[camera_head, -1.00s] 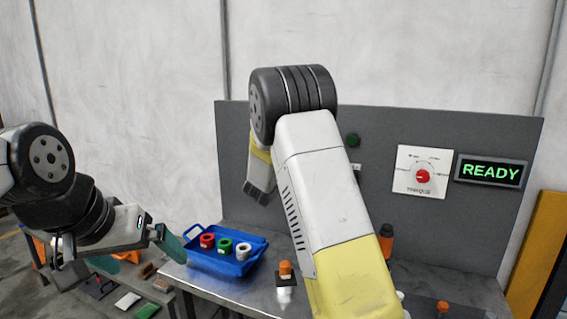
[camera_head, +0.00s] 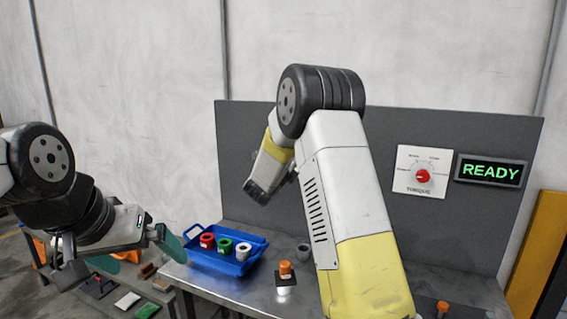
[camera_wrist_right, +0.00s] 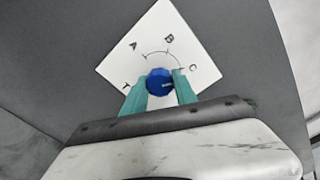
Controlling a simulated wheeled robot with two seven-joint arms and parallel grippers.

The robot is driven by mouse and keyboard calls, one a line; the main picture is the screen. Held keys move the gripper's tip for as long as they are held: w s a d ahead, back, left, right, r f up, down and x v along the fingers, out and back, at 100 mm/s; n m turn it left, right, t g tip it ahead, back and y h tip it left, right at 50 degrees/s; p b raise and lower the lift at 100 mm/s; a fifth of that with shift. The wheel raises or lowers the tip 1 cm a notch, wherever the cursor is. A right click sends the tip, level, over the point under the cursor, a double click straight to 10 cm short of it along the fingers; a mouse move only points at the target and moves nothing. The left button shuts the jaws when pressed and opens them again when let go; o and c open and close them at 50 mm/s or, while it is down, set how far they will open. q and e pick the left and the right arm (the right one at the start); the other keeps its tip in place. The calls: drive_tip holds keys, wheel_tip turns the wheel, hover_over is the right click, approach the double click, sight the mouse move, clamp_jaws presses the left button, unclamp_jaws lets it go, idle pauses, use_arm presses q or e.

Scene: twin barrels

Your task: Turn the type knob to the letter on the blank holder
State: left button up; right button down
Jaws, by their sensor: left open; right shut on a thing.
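In the right wrist view, a blue knob (camera_wrist_right: 159,82) sits on a tilted white plate (camera_wrist_right: 152,35) lettered A, B and C, with a partly hidden T at lower left. A pale mark on the knob points roughly right, towards the C side; its exact setting is unclear. My right gripper (camera_wrist_right: 160,85) has its green fingers shut on the knob's sides. In the head view this knob and gripper are hidden by my right arm. My left gripper (camera_head: 148,257) is open and empty at the left. I cannot make out any letter on a blank holder.
An orange-topped piece (camera_head: 286,269) and a grey cup (camera_head: 303,253) stand on the metal bench. A torque dial (camera_head: 423,175) and a READY sign (camera_head: 491,171) are on the grey panel.

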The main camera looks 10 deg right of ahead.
idle(0.5)
drive_tip(key=c, duration=1)
unclamp_jaws()
drive_tip(key=shift+s+a, duration=0.1)
drive_tip(key=v, duration=0.7)
drive_tip(key=shift+s+a, duration=0.15)
drive_tip(key=shift+s, duration=0.1)
